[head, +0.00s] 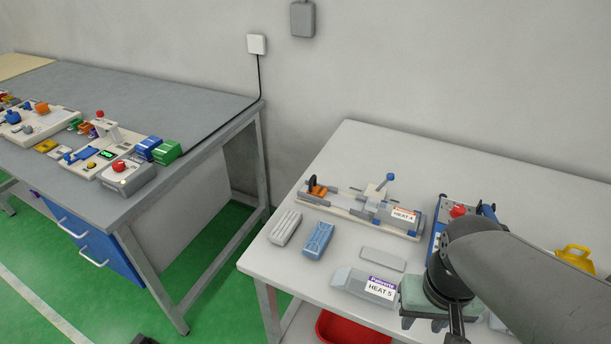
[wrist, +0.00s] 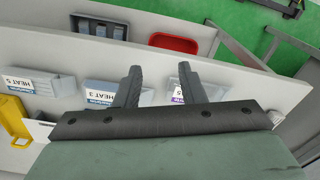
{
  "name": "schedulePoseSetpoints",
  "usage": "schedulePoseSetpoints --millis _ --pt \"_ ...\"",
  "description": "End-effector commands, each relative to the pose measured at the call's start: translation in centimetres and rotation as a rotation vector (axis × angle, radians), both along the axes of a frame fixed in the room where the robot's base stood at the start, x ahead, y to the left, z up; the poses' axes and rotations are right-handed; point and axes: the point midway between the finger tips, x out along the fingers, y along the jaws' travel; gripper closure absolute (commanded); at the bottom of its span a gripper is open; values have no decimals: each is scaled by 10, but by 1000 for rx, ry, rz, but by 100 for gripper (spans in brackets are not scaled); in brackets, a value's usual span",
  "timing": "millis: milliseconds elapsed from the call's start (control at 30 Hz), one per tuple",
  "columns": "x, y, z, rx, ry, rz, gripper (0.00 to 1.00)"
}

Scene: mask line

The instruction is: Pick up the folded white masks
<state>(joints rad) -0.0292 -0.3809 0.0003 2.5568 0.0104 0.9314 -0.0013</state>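A pale, ribbed bundle (head: 285,228) lies near the left edge of the white table (head: 350,150) in the head view; it may be the folded white masks, but I cannot tell for sure. A similar blue bundle (head: 319,240) lies just right of it. My gripper (head: 424,324) is over the front of the table, to the right of both bundles and apart from them. In the wrist view my gripper (wrist: 161,80) has its two dark fingers spread apart, with nothing held between them.
A HEAT 4 fixture (head: 365,208) stands behind the bundles. A purple-labelled HEAT 5 box (head: 355,285) and a flat grey plate (head: 383,259) lie left of my gripper. A red bin (head: 345,329) sits below the table's front. A gap separates the grey workbench (head: 190,95).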

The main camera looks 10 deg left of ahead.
Motion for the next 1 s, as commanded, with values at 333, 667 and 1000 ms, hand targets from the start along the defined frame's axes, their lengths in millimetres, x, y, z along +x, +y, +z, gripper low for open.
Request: schedulePoseSetpoints --millis 333,667,1000 --pt "0 0 0 0 0 0 64" --pt "0 0 0 0 0 0 35" --pt "49 19 25 13 16 -28 35"
